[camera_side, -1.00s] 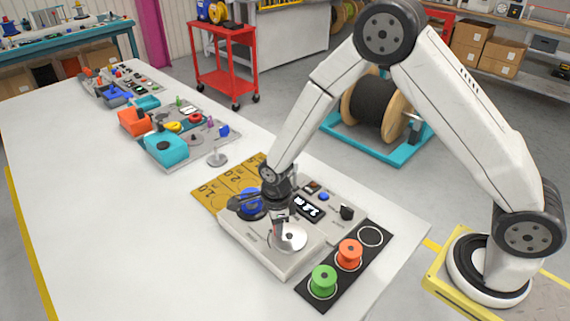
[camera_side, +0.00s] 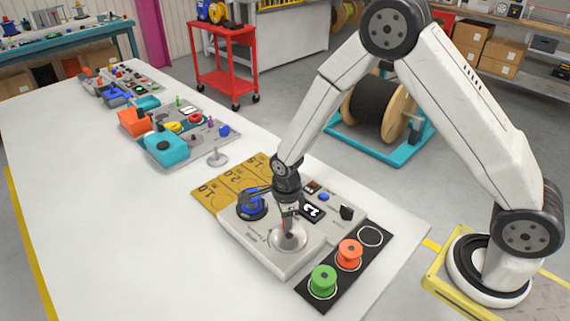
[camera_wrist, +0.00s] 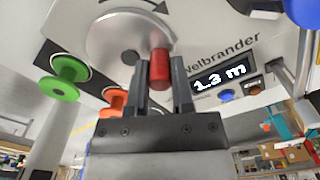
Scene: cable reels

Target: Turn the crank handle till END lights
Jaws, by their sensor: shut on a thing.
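The crank is a silver disc (camera_side: 290,240) on the top of a pale grey machine (camera_side: 262,258); it also shows in the wrist view (camera_wrist: 110,38). Its red handle (camera_wrist: 160,68) stands between the fingers of my gripper (camera_wrist: 160,75), which is shut on it. In the side view my gripper (camera_side: 288,213) is over the disc's far edge and mostly covers the handle. The display (camera_wrist: 220,78) reads 1.3 m. A blue reel (camera_side: 252,205) sits on the machine's left side. No END sign can be made out lit.
Green (camera_side: 323,280) and orange (camera_side: 349,253) spools stand on a black strip (camera_side: 330,297) beside the machine, with one empty ring. A yellow marked board (camera_side: 212,197) lies behind the machine. Other devices stand farther along the table; its left front is clear.

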